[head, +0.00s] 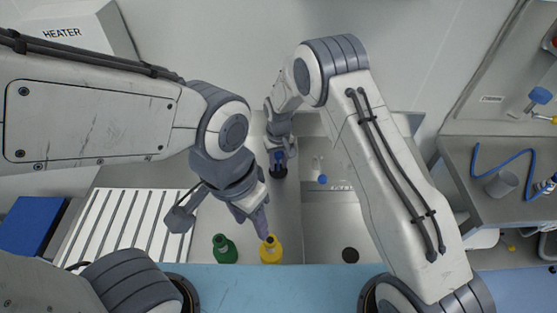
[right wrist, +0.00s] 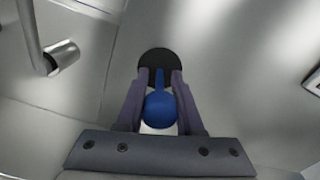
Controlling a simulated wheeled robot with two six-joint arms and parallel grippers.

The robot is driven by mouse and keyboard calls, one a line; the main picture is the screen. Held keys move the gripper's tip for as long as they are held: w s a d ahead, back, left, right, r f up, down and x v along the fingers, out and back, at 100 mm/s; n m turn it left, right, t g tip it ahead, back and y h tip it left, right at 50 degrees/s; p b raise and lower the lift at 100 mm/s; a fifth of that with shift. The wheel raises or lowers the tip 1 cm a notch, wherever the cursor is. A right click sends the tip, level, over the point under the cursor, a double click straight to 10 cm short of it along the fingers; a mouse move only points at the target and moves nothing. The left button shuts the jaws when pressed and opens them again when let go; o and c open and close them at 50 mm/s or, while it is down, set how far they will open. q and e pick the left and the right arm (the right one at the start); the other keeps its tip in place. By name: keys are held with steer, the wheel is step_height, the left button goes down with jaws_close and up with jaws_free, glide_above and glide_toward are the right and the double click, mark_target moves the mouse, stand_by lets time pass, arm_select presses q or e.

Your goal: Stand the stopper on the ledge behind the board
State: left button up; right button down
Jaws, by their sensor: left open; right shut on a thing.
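The stopper (head: 279,171) has a black disc and a blue stem with a round blue knob. My right gripper (head: 279,159) is shut on it at the back, left of the sink. In the right wrist view the blue knob (right wrist: 161,108) sits between my fingers, with the disc beyond the fingertips. I cannot tell whether the disc touches the surface below. The white slatted board (head: 110,228) lies at the left, with a grey ledge strip (head: 130,176) behind it, partly hidden by my left arm. My left gripper (head: 256,218) is open and empty above the yellow flask (head: 270,251).
A green flask (head: 225,250) stands beside the yellow one. The sink (head: 325,225) has a dark round drain (head: 350,255). A metal tap (right wrist: 62,58) shows in the right wrist view. A blue box (head: 28,224) is at far left and a heater (head: 75,30) above.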

steer(key=shift+f, duration=0.25)
steer(key=shift+f, duration=0.25)
steer(key=c, duration=0.5)
jaws_free()
steer(key=shift+c, duration=0.2)
steer(key=shift+r, duration=0.1)
